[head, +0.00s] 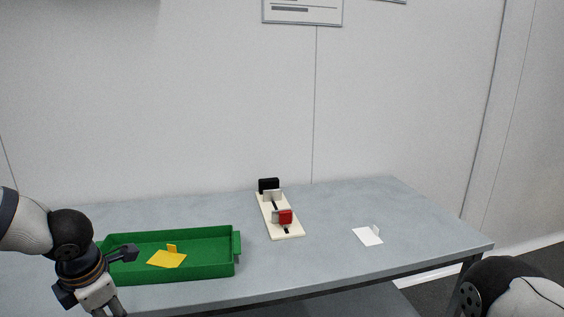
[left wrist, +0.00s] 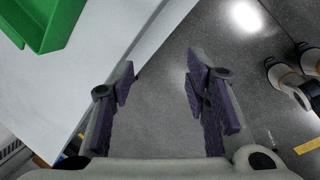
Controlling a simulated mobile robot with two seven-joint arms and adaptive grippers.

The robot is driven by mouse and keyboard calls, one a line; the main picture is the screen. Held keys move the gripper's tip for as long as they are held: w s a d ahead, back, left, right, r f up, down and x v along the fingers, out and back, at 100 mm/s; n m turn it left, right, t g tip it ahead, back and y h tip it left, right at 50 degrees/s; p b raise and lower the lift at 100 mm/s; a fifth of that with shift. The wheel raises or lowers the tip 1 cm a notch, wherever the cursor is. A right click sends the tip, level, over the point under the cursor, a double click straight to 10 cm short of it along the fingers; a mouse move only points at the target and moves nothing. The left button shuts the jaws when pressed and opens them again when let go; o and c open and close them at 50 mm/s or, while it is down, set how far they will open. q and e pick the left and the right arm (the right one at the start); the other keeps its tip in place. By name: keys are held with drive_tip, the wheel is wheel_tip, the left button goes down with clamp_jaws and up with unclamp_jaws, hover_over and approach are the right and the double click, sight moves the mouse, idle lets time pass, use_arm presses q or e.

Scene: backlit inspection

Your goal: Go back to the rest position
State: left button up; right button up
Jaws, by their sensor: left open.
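My left gripper (head: 109,310) hangs in front of the green tray at the lower left of the head view, its fingers cut off by the bottom edge. In the left wrist view the gripper (left wrist: 163,80) is open, with nothing between its two purple-padded fingers. They hang over the floor, beside the table's edge. A part of my right arm shows at the lower right of the head view; its gripper is out of view.
On the grey table (head: 340,270) stands a green tray (head: 215,268) holding a yellow plate with a tab (head: 167,259). A cream fixture (head: 290,236) carries a black block (head: 268,185) and a red piece (head: 285,217). A white tabbed plate (head: 367,236) lies right, with bare tabletop around it.

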use_arm(q)
drive_tip(key=s+d+f+m+g+y, duration=0.1)
drive_tip(key=s+d+f+m+y, duration=0.15)
drive_tip(key=s+f+m, duration=1.25)
drive_tip(key=s+d+f+m+g+h, duration=0.1)
drive_tip(key=s+d+m, duration=0.1)
drive_tip(key=s+m, duration=0.2)
drive_tip(key=s+d+f+m+g+h, duration=0.2)
drive_tip(key=s+d+m, duration=0.1)
drive_tip(key=s, duration=0.8)
drive_tip(key=s+d+f+m+g+h, duration=0.1)
drive_tip(key=s+d+m, duration=0.1)
drive_tip(key=s+m, duration=0.4)
drive_tip(key=shift+s+d+f+g+p, duration=0.2)
drive_tip(key=shift+s+d+g+p, duration=0.15)
drive_tip(key=shift+s, duration=0.45)
